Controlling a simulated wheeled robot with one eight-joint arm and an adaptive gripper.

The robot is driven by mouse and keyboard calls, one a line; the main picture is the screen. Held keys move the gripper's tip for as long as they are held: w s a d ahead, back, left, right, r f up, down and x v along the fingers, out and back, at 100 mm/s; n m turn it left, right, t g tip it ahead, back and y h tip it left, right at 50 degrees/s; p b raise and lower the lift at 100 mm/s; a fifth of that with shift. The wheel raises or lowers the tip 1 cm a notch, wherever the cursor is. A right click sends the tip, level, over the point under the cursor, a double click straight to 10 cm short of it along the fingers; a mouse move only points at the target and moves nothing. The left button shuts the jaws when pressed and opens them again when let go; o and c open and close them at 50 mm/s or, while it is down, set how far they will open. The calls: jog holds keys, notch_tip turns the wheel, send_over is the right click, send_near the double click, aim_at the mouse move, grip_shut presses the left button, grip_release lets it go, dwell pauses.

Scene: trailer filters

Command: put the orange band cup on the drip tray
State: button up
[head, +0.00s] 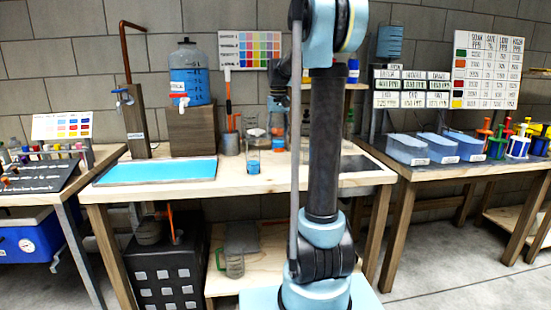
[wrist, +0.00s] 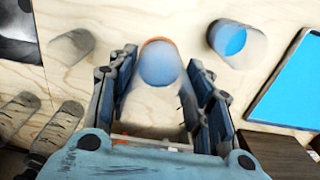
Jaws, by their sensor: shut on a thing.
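My gripper (wrist: 158,90) is shut around a clear cup (wrist: 160,65) with an orange band at its rim, one finger on each side. The cup holds something pale blue or shows a blue tint. I cannot tell whether its base touches the table. A bright blue tray (wrist: 292,85) lies to the right.
A clear cup with blue contents (wrist: 235,42) stands right of the held cup, and another clear cup (wrist: 72,45) stands left. More clear vessels (wrist: 55,128) are at the lower left. A blue water jug (head: 190,85) stands on a wooden block. Bare wood lies between the cups.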

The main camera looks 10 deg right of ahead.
aim_at(276, 149)
jog(key=f, duration=0.1)
jog(key=a+f, duration=0.1)
jog(key=f, duration=0.1)
jog(key=shift+f, duration=2.15)
jog(key=o, duration=1.1)
jog(key=shift+f, duration=0.1)
